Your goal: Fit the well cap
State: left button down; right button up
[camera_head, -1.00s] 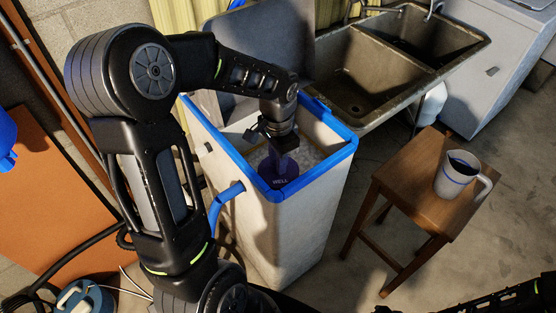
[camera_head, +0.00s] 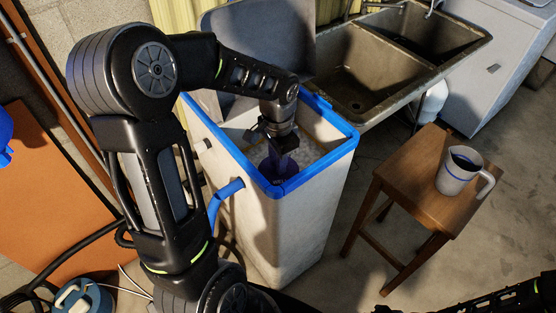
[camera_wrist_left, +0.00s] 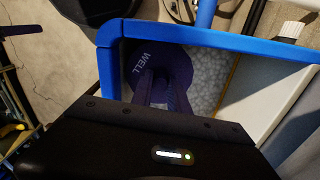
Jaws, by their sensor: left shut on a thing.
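The well cap is dark purple-blue, a round disc with the word WELL on it. In the left wrist view the well cap (camera_wrist_left: 172,66) shows below the fingers, inside the blue-rimmed corner of the tank. In the head view the well cap (camera_head: 280,167) is partly hidden by the rim and gripper. My left gripper (camera_head: 279,143) points down into the open white tank (camera_head: 300,215) and is shut on the cap. White granules (camera_wrist_left: 212,72) lie beside and below the cap. I cannot tell whether the cap touches anything beneath it. Part of my right arm shows at the lower right; its gripper is out of view.
The tank's blue rim (camera_head: 318,168) surrounds the cap closely at the near corner. A blue hose elbow (camera_head: 226,193) sticks out of the tank's side. A wooden stool (camera_head: 420,190) with a jug (camera_head: 459,172) stands at right. A double sink (camera_head: 365,75) is behind.

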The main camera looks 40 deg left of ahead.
pick_arm(q)
jog(key=c, duration=1.2)
grip_release()
notch_tip(320, 180, up, 8)
jog(key=shift+f+b, duration=0.1)
jog(key=shift+b, duration=0.35)
